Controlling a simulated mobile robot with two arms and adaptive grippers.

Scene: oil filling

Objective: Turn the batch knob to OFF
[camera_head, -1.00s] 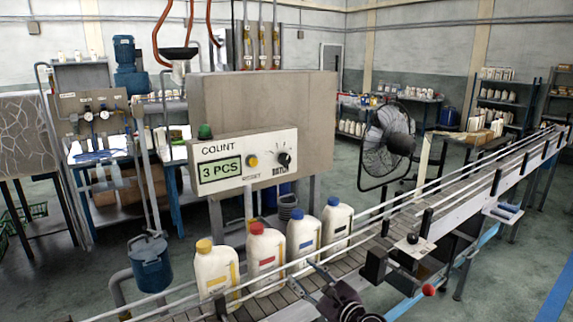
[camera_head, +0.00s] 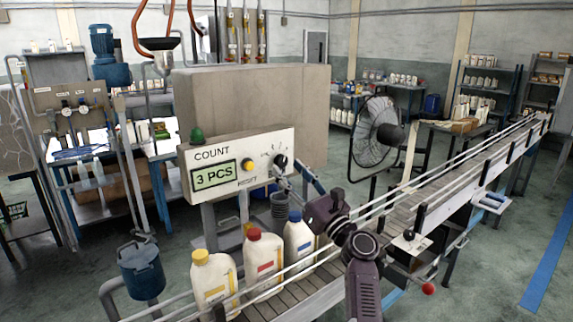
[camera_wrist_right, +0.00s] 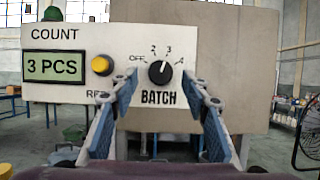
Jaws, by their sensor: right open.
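The black batch knob (camera_wrist_right: 160,72) is on the white count panel (camera_wrist_right: 84,31), above the word BATCH. In the right wrist view its white mark points up and slightly right, toward the 3; OFF is at its left. The knob also shows in the head view (camera_head: 280,161), partly behind a fingertip. My right gripper (camera_wrist_right: 158,88) is open, its two blue-padded fingers apart on either side of the knob's lower area. It also shows in the head view (camera_head: 290,176), in front of the panel. Contact with the knob cannot be told. My left gripper is not in view.
A yellow reset button (camera_wrist_right: 102,65) sits left of the knob. The display (camera_head: 214,174) reads 3 PCS. Bottles with yellow (camera_head: 214,280), red (camera_head: 264,257) and blue (camera_head: 298,240) caps stand on the conveyor (camera_head: 458,177) below the panel. A fan (camera_head: 375,135) stands to the right.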

